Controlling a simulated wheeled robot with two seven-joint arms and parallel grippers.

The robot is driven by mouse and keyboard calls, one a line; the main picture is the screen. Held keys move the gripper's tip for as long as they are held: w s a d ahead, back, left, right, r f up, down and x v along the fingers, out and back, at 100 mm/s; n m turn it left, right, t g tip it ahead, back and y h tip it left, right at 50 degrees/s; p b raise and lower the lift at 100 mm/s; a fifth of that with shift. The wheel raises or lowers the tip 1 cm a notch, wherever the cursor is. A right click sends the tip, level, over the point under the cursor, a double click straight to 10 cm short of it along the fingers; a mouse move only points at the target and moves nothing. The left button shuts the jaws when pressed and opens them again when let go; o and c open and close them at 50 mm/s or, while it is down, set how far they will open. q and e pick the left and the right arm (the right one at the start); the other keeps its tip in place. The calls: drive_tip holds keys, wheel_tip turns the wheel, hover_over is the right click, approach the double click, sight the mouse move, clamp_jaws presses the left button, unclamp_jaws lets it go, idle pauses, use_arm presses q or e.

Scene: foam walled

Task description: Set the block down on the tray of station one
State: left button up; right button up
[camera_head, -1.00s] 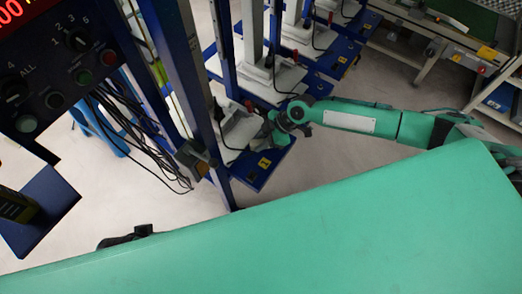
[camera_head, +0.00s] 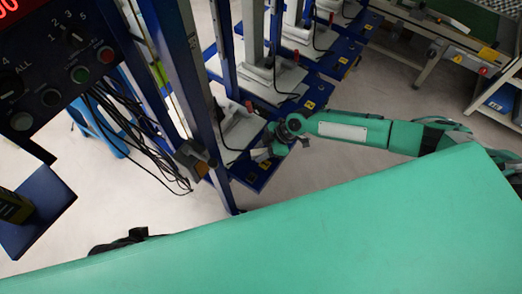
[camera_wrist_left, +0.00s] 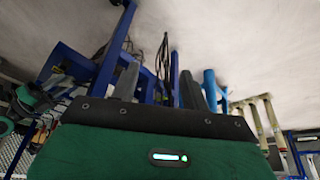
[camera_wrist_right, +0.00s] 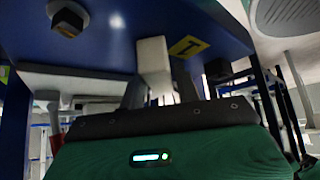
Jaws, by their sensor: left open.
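The block (camera_wrist_right: 153,62) is pale and box-shaped, between the fingers of my right gripper (camera_wrist_right: 160,92), which is shut on it. In the head view my right gripper (camera_head: 276,141) is over the front of the nearest station, with the block (camera_head: 262,156) below it. That station's blue tray (camera_head: 246,176) bears a yellow label, which also shows beside the block in the right wrist view (camera_wrist_right: 188,47). I cannot tell whether the block touches the blue surface (camera_wrist_right: 105,40). My left gripper (camera_wrist_left: 158,85) is open and empty, away from the stations' trays.
Similar stations with white plates (camera_head: 275,83) stand in a row behind. A blue upright (camera_head: 202,90) and hanging black cables (camera_head: 135,140) are left of the tray. A control panel (camera_head: 60,70) fills the upper left. The pale floor (camera_head: 340,175) right of the tray is clear.

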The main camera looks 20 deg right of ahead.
drive_tip(key=shift+o, duration=0.9)
use_arm(q)
drive_tip(key=shift+r, duration=0.1)
use_arm(e)
drive_tip(key=shift+r, duration=0.15)
drive_tip(key=shift+d+r, duration=0.25)
drive_tip(key=shift+r, duration=0.05)
drive_tip(key=p+v, duration=0.1)
drive_tip(key=v, duration=1)
drive_tip(key=s+a+m+t, duration=0.1)
drive_tip(key=s+a+m, duration=0.3)
drive_tip(key=s+a, duration=0.9)
use_arm(q)
drive_tip(key=shift+w+a+f, duration=0.1)
drive_tip(key=shift+w+f, duration=0.05)
drive_tip(key=shift+f, duration=0.6)
use_arm(e)
drive_tip(key=s+d+r+m+t+h, duration=0.1)
drive_tip(key=s+d+m+h, duration=0.5)
drive_tip(key=s+d+m, duration=0.2)
drive_tip(key=d+m, duration=0.2)
drive_tip(key=d, duration=0.2)
drive_tip(key=shift+s+d+r+m+t+h, duration=0.15)
drive_tip(key=shift+d+r+m+t+h, duration=0.1)
drive_tip(key=shift+r+m+t+h, duration=0.15)
